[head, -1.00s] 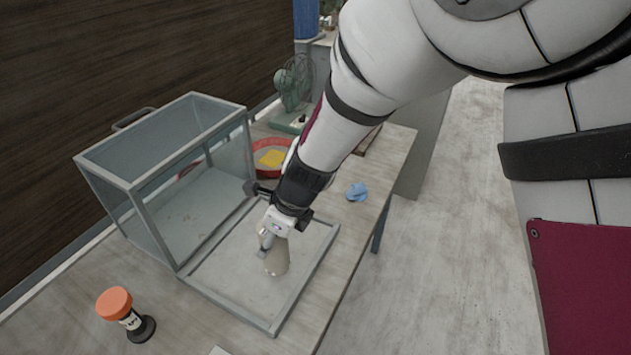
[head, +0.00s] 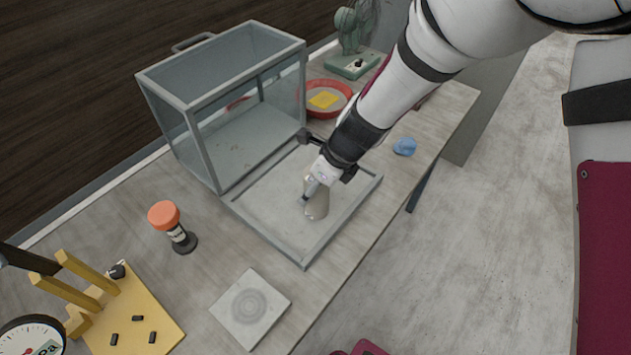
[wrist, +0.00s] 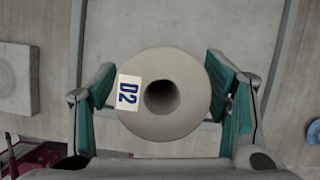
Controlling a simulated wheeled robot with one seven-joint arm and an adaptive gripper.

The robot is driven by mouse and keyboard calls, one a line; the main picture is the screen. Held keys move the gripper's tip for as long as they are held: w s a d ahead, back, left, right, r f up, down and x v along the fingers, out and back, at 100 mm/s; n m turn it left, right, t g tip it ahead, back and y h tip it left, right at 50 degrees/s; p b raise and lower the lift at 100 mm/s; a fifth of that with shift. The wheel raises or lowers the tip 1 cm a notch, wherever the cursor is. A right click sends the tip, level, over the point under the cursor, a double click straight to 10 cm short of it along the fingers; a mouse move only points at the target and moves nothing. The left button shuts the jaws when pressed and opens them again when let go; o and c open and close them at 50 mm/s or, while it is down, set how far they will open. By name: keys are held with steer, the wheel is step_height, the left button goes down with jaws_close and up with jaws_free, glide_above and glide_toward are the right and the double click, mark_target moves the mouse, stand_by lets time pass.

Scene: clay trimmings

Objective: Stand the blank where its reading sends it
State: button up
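The blank (head: 318,208) is a pale clay piece standing upright on the flat framed panel (head: 279,247) in front of the glass case (head: 188,105). In the wrist view the blank (wrist: 190,115) is seen from above: round, with a dark central hole and a white label reading "D2" at its left. My gripper (head: 314,190) is at the blank. In the wrist view my gripper (wrist: 160,88) has one teal-padded finger on each side of it, with narrow gaps seeming to show.
A pale square slab (head: 275,288), a yellow pegged stand (head: 163,335) and a dial gauge (head: 28,335) are nearer.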

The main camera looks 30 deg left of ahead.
steer(key=p+v, duration=0.1)
steer(key=v, duration=1.1)
steer(key=shift+d+r, duration=0.1)
steer(key=shift+r, duration=0.1)
steer(key=w+d+r+n+t, duration=0.1)
steer(key=d+r+n, duration=0.3)
steer(key=d+r, duration=0.5)
steer(key=d+r+n+t, duration=0.2)
steer(key=d+r+n, duration=0.35)
steer(key=d, duration=0.75)
steer(key=s+d+r+n+t+h, duration=0.1)
steer(key=s+d+n, duration=0.3)
steer(key=d, duration=0.5)
steer(key=s+d+r+n+t+h, duration=0.1)
steer(key=s+d+r+n+h, duration=0.2)
steer(key=s+d, duration=0.4)
steer(key=shift+d+r+n+t, duration=0.3)
steer(key=shift+d+n, duration=0.05)
steer(key=shift+d, duration=0.85)
steer(key=shift+s, duration=0.1)
